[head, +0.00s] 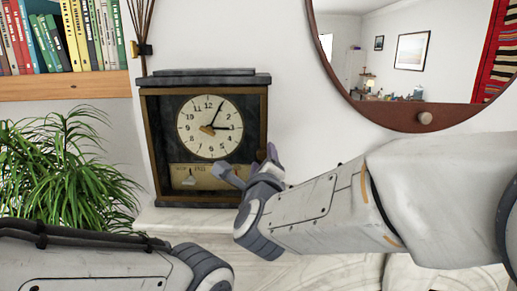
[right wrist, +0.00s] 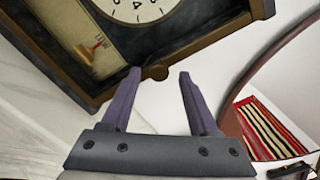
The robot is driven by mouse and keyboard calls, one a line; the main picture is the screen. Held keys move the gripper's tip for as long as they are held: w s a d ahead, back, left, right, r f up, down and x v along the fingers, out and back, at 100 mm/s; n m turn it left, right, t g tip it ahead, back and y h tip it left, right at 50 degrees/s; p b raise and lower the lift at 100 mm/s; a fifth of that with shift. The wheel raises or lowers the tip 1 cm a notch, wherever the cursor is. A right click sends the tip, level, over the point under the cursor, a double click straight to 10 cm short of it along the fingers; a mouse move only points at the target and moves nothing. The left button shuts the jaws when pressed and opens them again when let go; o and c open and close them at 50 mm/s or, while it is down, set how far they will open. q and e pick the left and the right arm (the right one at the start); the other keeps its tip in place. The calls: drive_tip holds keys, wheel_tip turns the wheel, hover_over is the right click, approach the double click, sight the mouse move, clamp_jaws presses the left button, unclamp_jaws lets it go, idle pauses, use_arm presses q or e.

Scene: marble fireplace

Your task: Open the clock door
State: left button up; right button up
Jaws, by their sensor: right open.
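The clock (head: 205,81) is a dark box with a brown-gold framed front, a white round dial (head: 209,127) and a small pendulum (head: 190,180) below. Its framed door (head: 158,150) looks shut. My right gripper (head: 247,163) is open at the lower right edge of the clock front. In the right wrist view, a small brown knob (right wrist: 156,72) on the door frame's edge shows between the fingertips of the right gripper (right wrist: 159,74); whether they touch it I cannot tell. In the head view the gripper hides the knob. My left arm shows at the bottom left, its gripper out of view.
The clock stands on a white marble mantel (head: 180,220). A leafy plant (head: 65,175) is to its left, below a wooden bookshelf (head: 65,87). A round wood-framed mirror (head: 400,118) hangs at the upper right. Bare white wall lies between clock and mirror.

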drive_tip(key=shift+w, duration=0.6)
drive_tip(key=shift+a, duration=0.1)
drive_tip(key=shift+w, duration=0.1)
clamp_jaws()
idle(0.9)
